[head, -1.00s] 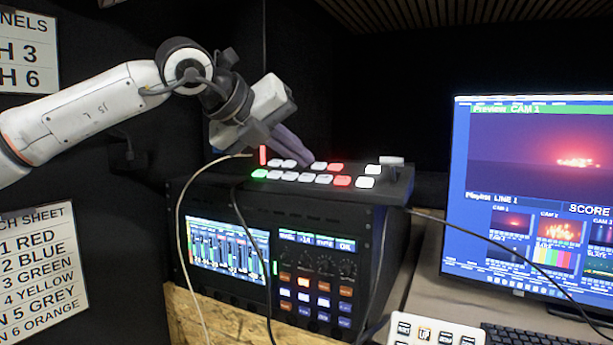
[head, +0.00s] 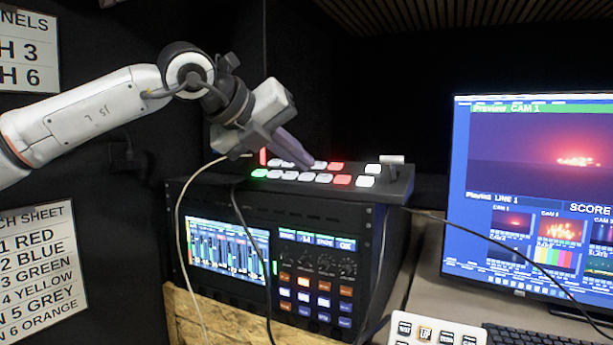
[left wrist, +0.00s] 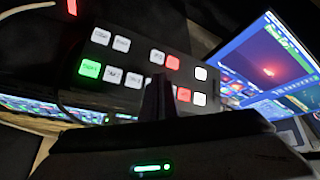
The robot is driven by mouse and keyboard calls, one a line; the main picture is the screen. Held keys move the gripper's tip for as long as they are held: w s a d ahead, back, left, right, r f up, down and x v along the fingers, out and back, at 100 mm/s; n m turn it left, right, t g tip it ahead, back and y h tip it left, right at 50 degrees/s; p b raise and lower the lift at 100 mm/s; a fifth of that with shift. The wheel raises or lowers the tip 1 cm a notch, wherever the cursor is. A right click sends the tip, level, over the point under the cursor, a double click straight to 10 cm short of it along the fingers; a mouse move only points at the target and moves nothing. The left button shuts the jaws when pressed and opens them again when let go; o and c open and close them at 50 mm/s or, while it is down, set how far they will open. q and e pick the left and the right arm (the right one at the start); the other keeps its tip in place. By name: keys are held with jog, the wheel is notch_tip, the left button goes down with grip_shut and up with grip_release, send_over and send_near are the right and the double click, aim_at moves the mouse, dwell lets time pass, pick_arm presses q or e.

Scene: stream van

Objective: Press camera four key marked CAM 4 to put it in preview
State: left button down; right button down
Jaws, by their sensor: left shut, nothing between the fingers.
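The switcher panel (head: 395,184) is black, with two rows of lit keys, on top of a rack unit. Its front row has a green key (head: 259,174), several white keys and a red key (head: 342,180). In the left wrist view the green key (left wrist: 90,68) seems to read CAM 1; no CAM 4 legend is legible. My left gripper (head: 311,164) is shut and empty, fingers slanting down over the middle of the keys. In the left wrist view its fingers (left wrist: 158,88) hide part of the front row left of the red key (left wrist: 184,95). Contact cannot be told. My right gripper is out of view.
A monitor (head: 545,190) at right reads Preview CAM 1. A keypad (head: 435,330) and keyboard (head: 540,337) lie in front.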

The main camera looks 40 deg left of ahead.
pick_arm(q)
jog(key=shift+w+f+b, duration=0.1)
jog(key=shift+f+b, duration=0.3)
jog(key=shift+f, duration=0.05)
dwell(0.3)
dwell(0.3)
jog(key=shift+s+r+p, duration=0.2)
jog(key=shift+r+p, duration=0.25)
jog(key=shift+r, duration=0.35)
jog(key=r+p, duration=0.1)
jog(key=r, duration=0.1)
jog(key=s+r+p, duration=0.1)
jog(key=r+p, duration=0.1)
jog(key=r, duration=0.1)
jog(key=shift+s+d, duration=0.1)
jog(key=shift+d, duration=0.1)
jog(key=shift+f, duration=0.1)
dwell(0.7)
